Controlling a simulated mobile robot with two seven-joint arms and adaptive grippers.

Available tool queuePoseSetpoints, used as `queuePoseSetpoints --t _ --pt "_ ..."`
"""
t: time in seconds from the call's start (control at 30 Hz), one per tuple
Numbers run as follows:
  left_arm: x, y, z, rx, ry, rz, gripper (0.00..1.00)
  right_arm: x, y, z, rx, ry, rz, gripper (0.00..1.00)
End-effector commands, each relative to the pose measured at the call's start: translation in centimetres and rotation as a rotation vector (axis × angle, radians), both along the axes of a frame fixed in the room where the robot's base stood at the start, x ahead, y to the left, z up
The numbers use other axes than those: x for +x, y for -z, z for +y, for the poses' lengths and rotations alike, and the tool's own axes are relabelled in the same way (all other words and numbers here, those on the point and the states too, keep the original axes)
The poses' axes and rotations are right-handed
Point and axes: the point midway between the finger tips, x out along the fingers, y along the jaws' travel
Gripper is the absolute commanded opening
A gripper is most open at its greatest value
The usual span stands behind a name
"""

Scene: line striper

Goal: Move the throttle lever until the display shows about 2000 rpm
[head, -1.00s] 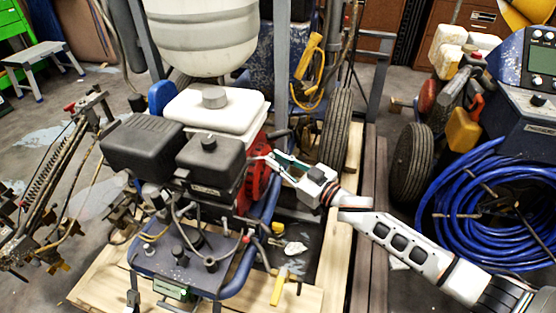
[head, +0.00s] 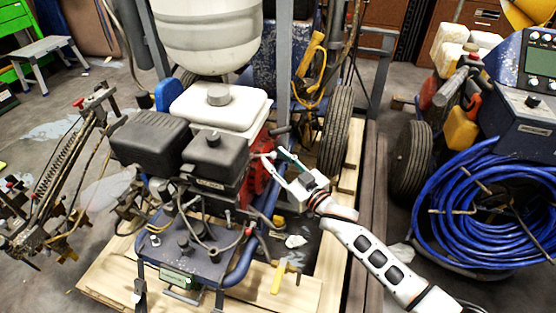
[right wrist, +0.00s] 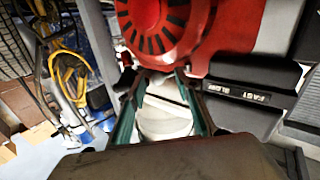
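The line striper's engine has a black box (head: 212,160) on its right front and a red recoil cover (head: 258,175) behind it. The red cover (right wrist: 165,25) fills the top of the right wrist view. A FAST/SLOW label (right wrist: 248,94) is on the black housing at its right; I cannot clearly make out the throttle lever. My right gripper (head: 272,158) is beside the engine's right side. In the wrist view its teal fingers (right wrist: 161,74) are apart, pointing towards the cover. A small green display (head: 178,278) is on the front panel; its digits are unreadable. My left gripper is out of view.
Cables and knobs crowd the blue front panel (head: 185,248). A blue frame tube (head: 245,262) runs below my right gripper. A yellow-handled tool (head: 278,277) lies on the wooden pallet (head: 305,292). A coiled blue hose (head: 480,205) is at the right.

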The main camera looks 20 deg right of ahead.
Motion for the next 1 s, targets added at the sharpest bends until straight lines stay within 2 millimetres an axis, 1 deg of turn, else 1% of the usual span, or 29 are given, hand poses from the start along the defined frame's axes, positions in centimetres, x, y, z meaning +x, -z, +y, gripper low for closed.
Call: queuePoseSetpoints --t 0.27,0.37,0.47,0.8,0.9,1.0 --pt "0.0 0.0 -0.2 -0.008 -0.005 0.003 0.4 -0.1 0.1 -0.2 -0.001 0.001 0.002 0.33" --pt "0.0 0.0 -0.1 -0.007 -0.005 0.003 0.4 -0.7 0.2 -0.4 0.0 0.002 0.003 0.33" --pt "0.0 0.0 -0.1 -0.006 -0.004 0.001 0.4 -1.9 0.3 -0.8 -0.001 0.003 0.005 0.33" --pt "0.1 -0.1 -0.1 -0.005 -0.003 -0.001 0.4 -8.2 0.2 -2.9 0.0 0.0 0.003 0.33" --pt "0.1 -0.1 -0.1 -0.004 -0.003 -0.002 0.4 -9.6 0.2 -3.4 -0.001 0.0 0.003 0.33" --pt "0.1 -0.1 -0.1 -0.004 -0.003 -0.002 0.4 -10.6 0.1 -3.7 0.0 0.0 0.002 0.33"
